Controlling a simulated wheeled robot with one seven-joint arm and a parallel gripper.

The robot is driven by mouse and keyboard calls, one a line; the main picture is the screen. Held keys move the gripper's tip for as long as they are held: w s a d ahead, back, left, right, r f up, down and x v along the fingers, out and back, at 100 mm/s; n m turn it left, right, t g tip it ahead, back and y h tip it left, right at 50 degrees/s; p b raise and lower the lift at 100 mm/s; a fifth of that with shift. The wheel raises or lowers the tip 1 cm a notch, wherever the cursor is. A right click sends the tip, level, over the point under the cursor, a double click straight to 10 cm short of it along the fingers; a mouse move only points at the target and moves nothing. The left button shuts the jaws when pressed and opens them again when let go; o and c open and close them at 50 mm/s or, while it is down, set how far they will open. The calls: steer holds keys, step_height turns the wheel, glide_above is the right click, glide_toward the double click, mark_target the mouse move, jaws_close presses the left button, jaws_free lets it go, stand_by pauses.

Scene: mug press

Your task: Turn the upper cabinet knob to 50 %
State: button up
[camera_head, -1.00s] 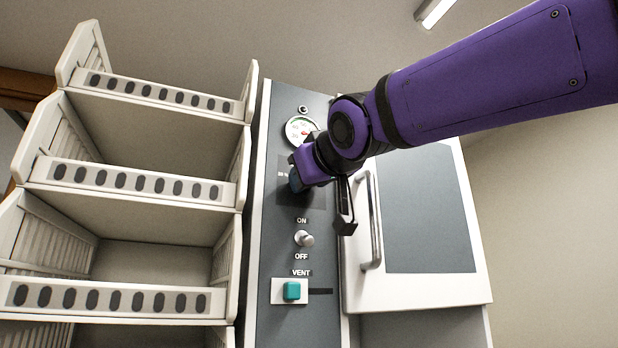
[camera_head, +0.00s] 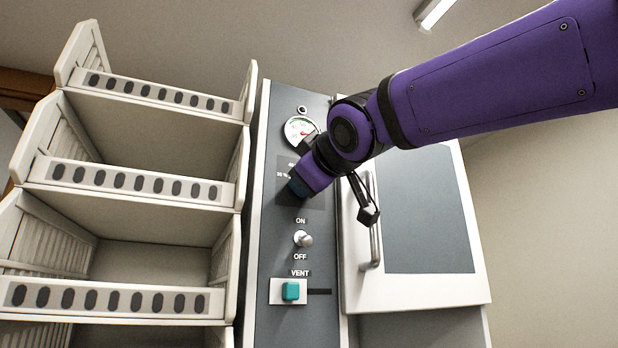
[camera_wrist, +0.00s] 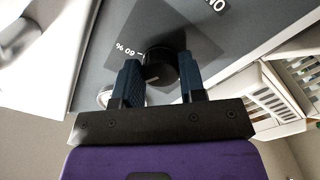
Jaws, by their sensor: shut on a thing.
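The upper cabinet knob (camera_wrist: 160,66) is black and round with a pale pointer line, set on a dark square plate on the grey control panel (camera_head: 268,240). My gripper (camera_wrist: 160,84) is shut on the knob, with one dark blue finger on each side of it in the wrist view. In the head view my gripper (camera_head: 298,186) is at the panel below the gauge and hides the knob. Printed scale marks show beside the knob in the wrist view, one reading 60 %. The exact pointer setting is hard to read.
A round gauge (camera_head: 300,130) sits above the knob. A white cabinet door with a metal handle (camera_head: 374,225) is to the right, and stacked white bins (camera_head: 120,302) stand left.

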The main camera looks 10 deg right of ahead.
steer(key=o, duration=0.9)
steer(key=shift+s, duration=0.1)
steer(key=v, duration=1)
steer(key=shift+s, duration=0.35)
steer(key=shift+d, duration=0.1)
